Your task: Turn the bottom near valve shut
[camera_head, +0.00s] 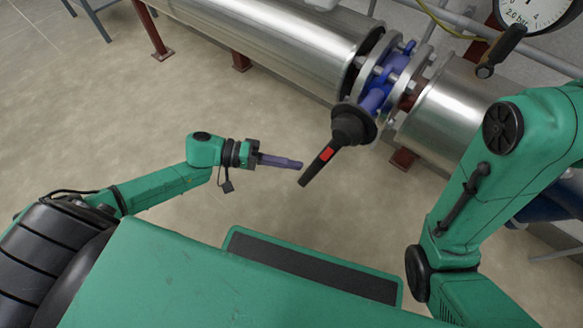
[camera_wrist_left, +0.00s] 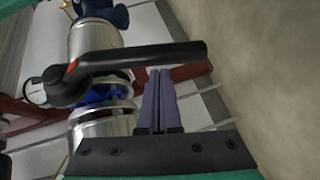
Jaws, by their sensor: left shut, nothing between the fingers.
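The near valve has a blue body (camera_head: 393,72) set in a wide silver pipe, with a black cap and a long black lever handle (camera_head: 314,170) marked with a red patch. The lever points down and left, away from the pipe. My left gripper (camera_head: 300,164) has purple fingers that are shut and empty. In the head view its tips appear just left of the lever's lower half. In the left wrist view the lever (camera_wrist_left: 140,59) runs across the picture beyond the finger tips (camera_wrist_left: 160,72); I cannot tell whether they touch. My right gripper is outside both views.
The silver pipe (camera_head: 270,30) runs along the back on red-brown supports (camera_head: 240,62). A second black handle (camera_head: 503,48) and a round gauge (camera_head: 535,10) are at the upper right. My right arm fills the right side. Floor (camera_head: 110,120) at the left is clear.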

